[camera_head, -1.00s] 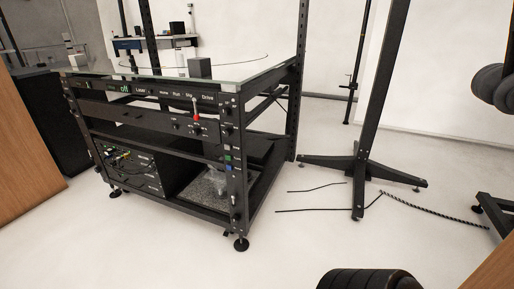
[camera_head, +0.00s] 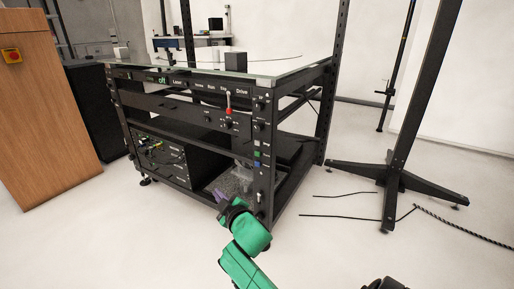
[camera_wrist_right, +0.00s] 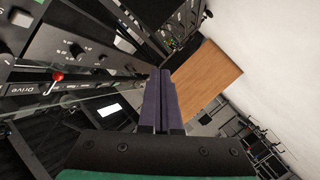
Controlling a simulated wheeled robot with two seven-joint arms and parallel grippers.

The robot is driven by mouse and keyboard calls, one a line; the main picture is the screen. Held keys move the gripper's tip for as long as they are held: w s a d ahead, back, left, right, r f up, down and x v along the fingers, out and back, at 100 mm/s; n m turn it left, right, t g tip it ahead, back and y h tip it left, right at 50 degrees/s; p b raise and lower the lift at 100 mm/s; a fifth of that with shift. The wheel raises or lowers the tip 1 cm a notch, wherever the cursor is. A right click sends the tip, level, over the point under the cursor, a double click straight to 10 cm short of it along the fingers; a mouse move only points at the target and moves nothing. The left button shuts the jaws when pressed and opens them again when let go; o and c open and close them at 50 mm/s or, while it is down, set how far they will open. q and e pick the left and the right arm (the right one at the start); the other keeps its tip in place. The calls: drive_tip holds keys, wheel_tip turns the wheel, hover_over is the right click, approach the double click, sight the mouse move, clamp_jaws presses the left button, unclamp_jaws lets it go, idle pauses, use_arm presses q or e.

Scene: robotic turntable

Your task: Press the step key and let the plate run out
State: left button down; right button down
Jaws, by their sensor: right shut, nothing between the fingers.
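The control strip (camera_head: 190,86) runs along the top front of a black rack, with small labels reading Laser, Run and Drive. The label between Run and Drive (camera_head: 223,89) is small and blurred. A glass top (camera_head: 275,68) covers the rack; whether it is the plate, or turning, I cannot tell. My right gripper (camera_head: 219,195) has purple fingers on a green arm. It is in front of the rack's lower part, well below the strip. In the right wrist view the fingers (camera_wrist_right: 161,98) are together and empty. The left gripper is not in view.
A red-tipped lever (camera_head: 229,109) sticks out below the strip and also shows in the right wrist view (camera_wrist_right: 58,76). A dark block (camera_head: 235,62) stands on the glass. A wooden cabinet (camera_head: 45,120) is at left, a black stand (camera_head: 393,180) at right.

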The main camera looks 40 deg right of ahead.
sight(258, 143)
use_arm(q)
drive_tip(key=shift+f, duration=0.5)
use_arm(e)
drive_tip(key=d+r+m+h, duration=0.1)
drive_tip(key=d+r+h, duration=0.3)
drive_tip(key=d+r, duration=0.4)
drive_tip(key=shift+d+m+h, duration=0.15)
drive_tip(key=shift+m+h, duration=0.15)
drive_tip(key=shift+h, duration=0.1)
drive_tip(key=shift+w+d+r, duration=0.1)
drive_tip(key=shift+w, duration=0.05)
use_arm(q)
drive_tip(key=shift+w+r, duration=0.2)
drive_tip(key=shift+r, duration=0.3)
use_arm(e)
drive_tip(key=d, duration=0.2)
drive_tip(key=w+d, duration=0.1)
drive_tip(key=d, duration=0.2)
drive_tip(key=w+d, duration=0.1)
drive_tip(key=d, duration=0.2)
drive_tip(key=shift+w+d, duration=0.1)
drive_tip(key=shift+w, duration=0.15)
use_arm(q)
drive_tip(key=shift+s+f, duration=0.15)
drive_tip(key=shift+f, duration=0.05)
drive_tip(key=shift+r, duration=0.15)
use_arm(e)
drive_tip(key=shift+d, duration=0.1)
